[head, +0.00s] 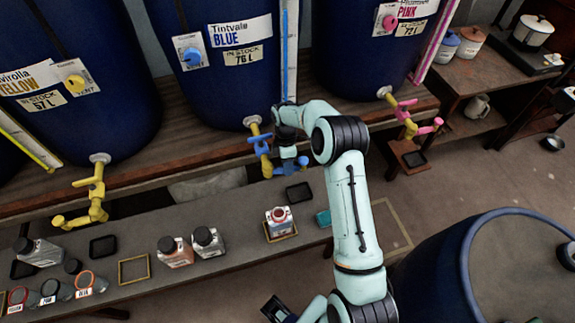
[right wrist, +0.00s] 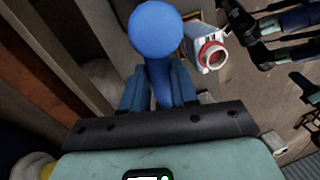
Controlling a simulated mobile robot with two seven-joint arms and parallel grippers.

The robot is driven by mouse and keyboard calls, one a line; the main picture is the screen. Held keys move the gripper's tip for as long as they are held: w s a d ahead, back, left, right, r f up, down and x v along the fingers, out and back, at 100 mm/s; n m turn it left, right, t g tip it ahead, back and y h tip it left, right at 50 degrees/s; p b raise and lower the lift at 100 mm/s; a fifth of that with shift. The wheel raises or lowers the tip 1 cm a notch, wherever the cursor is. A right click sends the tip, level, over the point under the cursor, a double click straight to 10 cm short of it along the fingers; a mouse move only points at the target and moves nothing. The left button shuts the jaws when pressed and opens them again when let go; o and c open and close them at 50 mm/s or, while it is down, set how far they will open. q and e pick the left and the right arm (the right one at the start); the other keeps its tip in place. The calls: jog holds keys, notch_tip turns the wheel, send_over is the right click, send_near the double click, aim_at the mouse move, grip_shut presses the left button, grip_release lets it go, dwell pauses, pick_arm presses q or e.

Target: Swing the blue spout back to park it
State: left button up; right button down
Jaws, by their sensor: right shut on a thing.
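The blue spout (head: 262,150) hangs from the tap on the front of the vat labelled Tintvale Blue (head: 225,85). My right gripper (head: 288,163) is at this spout, just above the bench. In the right wrist view the rounded end of the blue spout (right wrist: 156,35) stands between the two fingers (right wrist: 157,90), which are shut on it. My arm hides part of the spout in the head view. A dark piece at the bottom edge looks like my left gripper (head: 277,309), mostly cut off, so its jaws are unclear.
A bottle with a red-ringed mouth (head: 280,222) stands on the bench near the spout and also shows in the right wrist view (right wrist: 208,52). Yellow (head: 88,195) and pink (head: 408,118) spouts flank the blue one. A large blue drum (head: 450,255) stands at lower right.

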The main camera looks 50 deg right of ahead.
jog(key=shift+d, duration=0.1)
dwell(0.3)
jog(key=c, duration=0.9)
grip_release()
jog(key=shift+r, duration=0.1)
jog(key=r, duration=0.4)
jog(key=w+d+r+p, duration=0.1)
jog(key=r, duration=0.3)
jog(key=w+r, duration=0.1)
jog(key=r, duration=0.4)
jog(key=shift+d, duration=0.3)
